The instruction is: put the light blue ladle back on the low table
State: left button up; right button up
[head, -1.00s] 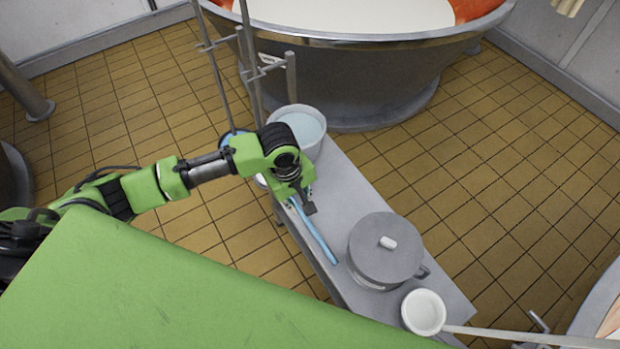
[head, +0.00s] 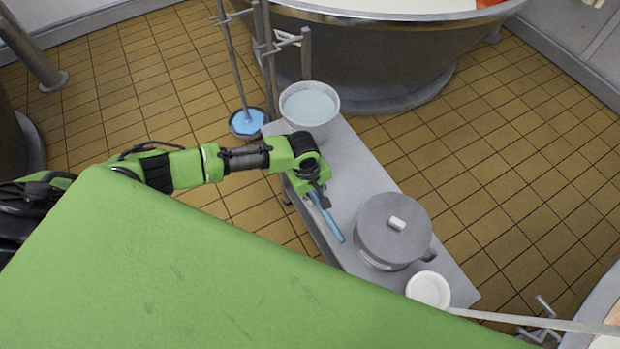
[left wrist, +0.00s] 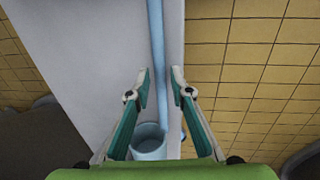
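The light blue ladle (head: 328,218) lies along the left edge of the low table (head: 350,165) in the head view, its handle pointing towards the lidded pot. Its bowl is hidden there behind my left gripper (head: 316,193). In the left wrist view the ladle's handle (left wrist: 159,45) runs up between the fingers of my left gripper (left wrist: 160,88). A narrow gap shows beside the handle, so the fingers look open around it. The light blue bowl (left wrist: 150,146) shows below, between the fingers, over the table. My right gripper is not in view.
A grey lidded pot (head: 390,240) and a bucket of pale blue liquid (head: 310,112) stand on the table. A white ladle (head: 428,291) with a long handle is at the near end. A small blue-filled container (head: 248,122) stands on the floor. A large vat (head: 370,60) stands behind.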

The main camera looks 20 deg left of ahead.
pick_arm(q)
jog(key=shift+d+f, duration=0.1)
jog(key=shift+f, duration=0.4)
grip_shut()
jog(key=shift+r, duration=0.2)
